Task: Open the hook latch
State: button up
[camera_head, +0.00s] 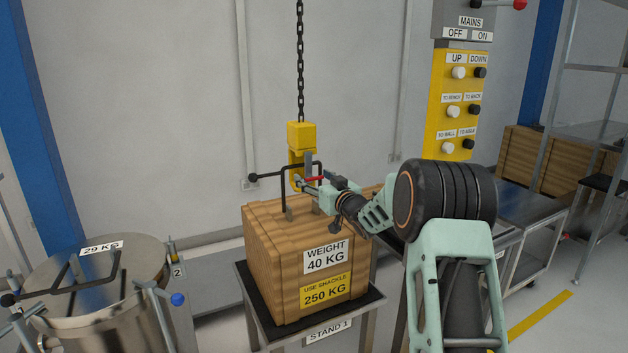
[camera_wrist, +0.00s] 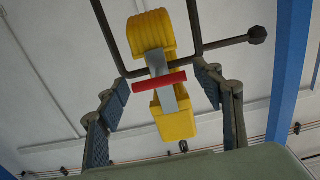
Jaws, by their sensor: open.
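The yellow crane hook (camera_head: 295,158) hangs from a black chain above the crate (camera_head: 270,255). A black lifting frame (camera_head: 285,188) on the crate rises to the hook, and its bar crosses at the hook's mouth. The grey latch (camera_wrist: 157,64) spans the hook's opening and carries a red crossbar (camera_wrist: 158,80); the red bar also shows in the head view (camera_head: 313,179). My gripper (camera_head: 318,186) is right beside the hook. In the wrist view my gripper (camera_wrist: 160,88) is open, one finger either side of the red bar, with visible gaps to it.
The crate stands on Stand 1 (camera_head: 327,333). A metal drum (camera_head: 95,295) with a black handle is at left. The black chain (camera_head: 300,60) runs upward.

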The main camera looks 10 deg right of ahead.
jog(key=shift+w+a, duration=0.1)
jog(key=shift+w, duration=0.05)
grip_shut()
dwell(0.5)
